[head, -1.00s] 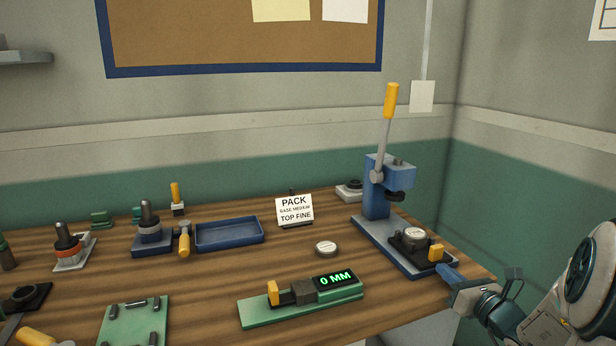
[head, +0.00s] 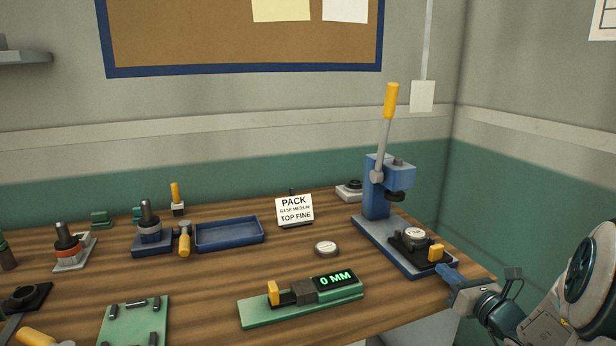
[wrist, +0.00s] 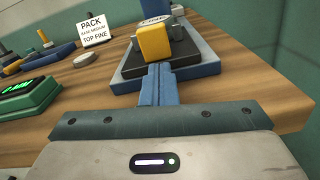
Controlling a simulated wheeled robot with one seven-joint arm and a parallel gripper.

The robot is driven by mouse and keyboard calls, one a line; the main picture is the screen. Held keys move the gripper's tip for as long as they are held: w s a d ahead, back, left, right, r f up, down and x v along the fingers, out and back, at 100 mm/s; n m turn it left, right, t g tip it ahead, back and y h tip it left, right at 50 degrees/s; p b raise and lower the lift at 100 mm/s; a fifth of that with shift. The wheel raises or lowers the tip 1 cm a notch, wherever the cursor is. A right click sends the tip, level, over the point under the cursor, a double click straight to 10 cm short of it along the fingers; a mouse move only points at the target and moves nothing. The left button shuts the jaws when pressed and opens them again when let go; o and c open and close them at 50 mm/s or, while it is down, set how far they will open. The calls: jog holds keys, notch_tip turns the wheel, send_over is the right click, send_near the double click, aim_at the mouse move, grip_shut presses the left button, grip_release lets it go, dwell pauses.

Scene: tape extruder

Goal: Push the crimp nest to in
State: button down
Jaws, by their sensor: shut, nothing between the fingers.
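The crimp nest (head: 408,247) is a dark sliding block on the blue base of the crimp press (head: 376,205). A round grey metal piece (head: 414,234) sits in it, and a yellow tab (head: 436,252) stands at its near end. In the wrist view the yellow tab (wrist: 154,43) is straight ahead, on the dark nest plate (wrist: 190,68). My gripper (head: 447,271) is at the near end of the press base, its blue fingers shut and empty. In the wrist view the fingertips (wrist: 159,68) lie just in front of the tab; whether they touch the nest is unclear.
A green gauge (head: 302,298) reading 0 MM and a round grey puck (head: 326,248) are left of the press. A blue tray (head: 229,234) and a PACK sign (head: 294,210) stand farther back. The press's yellow-topped lever (head: 390,102) stands upright. A wall is at the right.

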jog(key=shift+w+a+r, duration=0.1)
jog(key=shift+w, duration=0.2)
jog(key=shift+s, duration=0.1)
jog(key=v, duration=0.4)
jog(key=shift+s, duration=0.25)
dwell(0.4)
